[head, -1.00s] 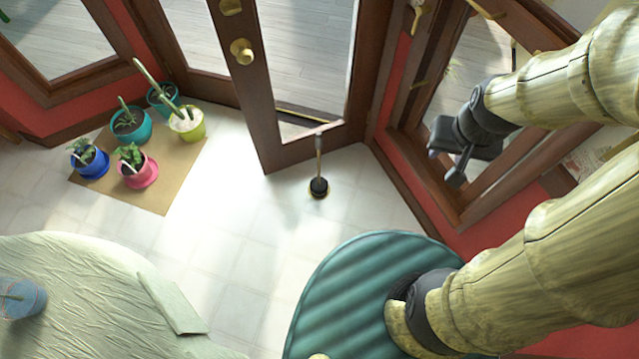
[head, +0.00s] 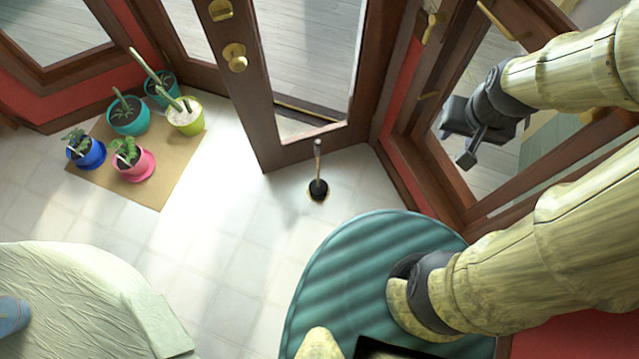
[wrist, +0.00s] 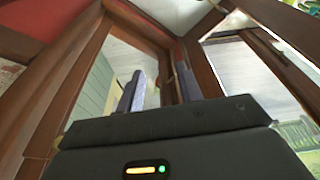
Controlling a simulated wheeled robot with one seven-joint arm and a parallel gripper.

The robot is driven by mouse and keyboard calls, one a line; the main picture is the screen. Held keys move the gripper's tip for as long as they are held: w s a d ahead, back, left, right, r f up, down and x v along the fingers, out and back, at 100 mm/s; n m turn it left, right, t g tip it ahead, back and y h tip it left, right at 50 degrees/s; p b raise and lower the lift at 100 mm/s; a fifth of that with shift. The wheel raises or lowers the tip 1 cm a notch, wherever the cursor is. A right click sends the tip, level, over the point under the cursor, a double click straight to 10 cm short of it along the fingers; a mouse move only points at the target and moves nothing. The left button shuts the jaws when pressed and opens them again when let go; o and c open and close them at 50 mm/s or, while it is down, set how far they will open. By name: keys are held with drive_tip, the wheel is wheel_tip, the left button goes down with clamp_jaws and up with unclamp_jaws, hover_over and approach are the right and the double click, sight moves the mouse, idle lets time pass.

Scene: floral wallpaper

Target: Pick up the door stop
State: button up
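The door stop (head: 318,188) stands upright on the white tiled floor near the bottom corner of the open door. It has a round dark base and a thin upright stem with a grey tip. My gripper (head: 456,145) is well to the right of it and raised, in front of a framed glass panel. In the wrist view its two fingers (wrist: 160,78) stand apart with nothing between them. The door stop does not show in the wrist view, which looks toward door frames and glass.
A brown door (head: 250,100) stands open behind the door stop. Several potted plants sit on a tan mat (head: 168,188) at left. A pale textured table or seat (head: 80,290) is at lower left. Floor tiles (head: 230,240) in front of the door stop are clear.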

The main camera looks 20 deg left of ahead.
drive_tip(key=shift+s, duration=0.1)
